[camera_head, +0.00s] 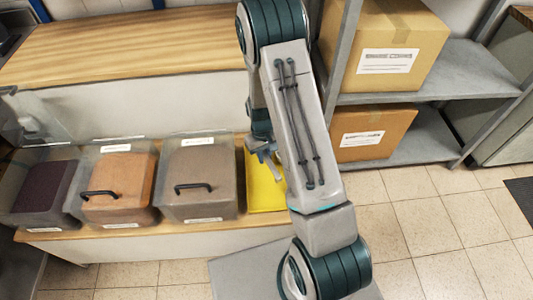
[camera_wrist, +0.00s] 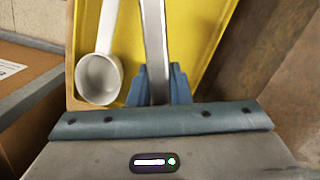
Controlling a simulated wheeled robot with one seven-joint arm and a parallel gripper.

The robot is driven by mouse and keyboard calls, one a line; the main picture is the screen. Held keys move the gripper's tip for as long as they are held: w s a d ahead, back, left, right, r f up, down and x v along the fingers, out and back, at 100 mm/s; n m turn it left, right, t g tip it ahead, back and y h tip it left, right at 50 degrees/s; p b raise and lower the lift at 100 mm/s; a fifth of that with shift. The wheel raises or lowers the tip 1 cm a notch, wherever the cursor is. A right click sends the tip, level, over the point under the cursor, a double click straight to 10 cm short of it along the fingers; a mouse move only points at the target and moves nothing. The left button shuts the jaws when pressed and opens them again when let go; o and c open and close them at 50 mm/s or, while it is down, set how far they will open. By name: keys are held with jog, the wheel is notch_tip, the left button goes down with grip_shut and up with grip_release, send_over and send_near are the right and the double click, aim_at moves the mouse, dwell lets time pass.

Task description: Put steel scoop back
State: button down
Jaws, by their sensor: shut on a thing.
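My gripper (camera_wrist: 157,88) has its blue fingers shut on a grey metal handle, which I take to be the steel scoop (camera_wrist: 153,35). The handle runs up and out of the top of the wrist view; its bowl is not seen there. A yellow tray (camera_wrist: 205,50) lies beyond the fingers. A white scoop (camera_wrist: 100,75) is in that tray, to the left of the held handle. In the head view my gripper (camera_head: 263,150) is over the yellow tray (camera_head: 263,193), partly hidden by my arm. I cannot tell whether the held scoop touches the tray.
Lidded bins, one dark (camera_head: 42,190), one orange-brown (camera_head: 117,185) and one grey-brown (camera_head: 198,180), stand left of the tray on a wooden ledge. A metal shelf (camera_head: 430,140) with cardboard boxes (camera_head: 392,45) is at right. The wooden upper counter (camera_head: 130,50) is bare.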

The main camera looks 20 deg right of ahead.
aim_at(265, 171)
jog(key=shift+f+b, duration=1.85)
jog(key=shift+f, duration=1.2)
jog(key=shift+f+b, duration=0.3)
jog(key=shift+f, duration=0.05)
